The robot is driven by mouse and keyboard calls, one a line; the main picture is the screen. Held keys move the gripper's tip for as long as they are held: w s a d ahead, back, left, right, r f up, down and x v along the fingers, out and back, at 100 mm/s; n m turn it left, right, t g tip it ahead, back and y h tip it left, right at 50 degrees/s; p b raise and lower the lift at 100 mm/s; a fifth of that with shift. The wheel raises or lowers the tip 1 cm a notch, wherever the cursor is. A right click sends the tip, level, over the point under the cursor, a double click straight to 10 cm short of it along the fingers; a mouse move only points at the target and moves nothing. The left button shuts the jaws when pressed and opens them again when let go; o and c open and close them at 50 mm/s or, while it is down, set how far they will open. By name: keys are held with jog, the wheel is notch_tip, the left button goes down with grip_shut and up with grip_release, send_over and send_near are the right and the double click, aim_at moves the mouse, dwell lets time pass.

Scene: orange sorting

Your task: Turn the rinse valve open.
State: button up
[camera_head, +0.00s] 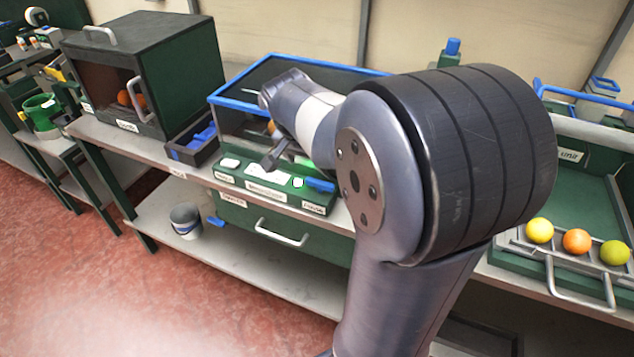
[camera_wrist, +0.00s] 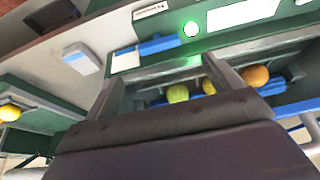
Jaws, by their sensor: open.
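My gripper (camera_wrist: 185,68) is open, with its two fingers apart and nothing held between them in the wrist view. In the head view my arm covers much of the middle, and a dark finger (camera_head: 273,158) shows just above the green control panel (camera_head: 253,197). The panel carries white labels, a lit green button (camera_head: 298,182) and a blue part (camera_head: 320,185). The lit button also shows beyond the fingers in the wrist view (camera_wrist: 190,28). I cannot tell which blue part is the rinse valve.
A blue-rimmed tank (camera_head: 225,98) stands behind the panel. A dark cabinet (camera_head: 150,60) holding oranges is at the left. A grey bucket (camera_head: 186,221) sits on the lower shelf. At the right, a rack (camera_head: 555,258) holds a yellow, an orange and a green fruit.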

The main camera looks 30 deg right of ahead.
aim_at(320, 182)
jog(key=x, duration=0.9)
jog(key=shift+c, duration=0.2)
jog(key=c, duration=0.9)
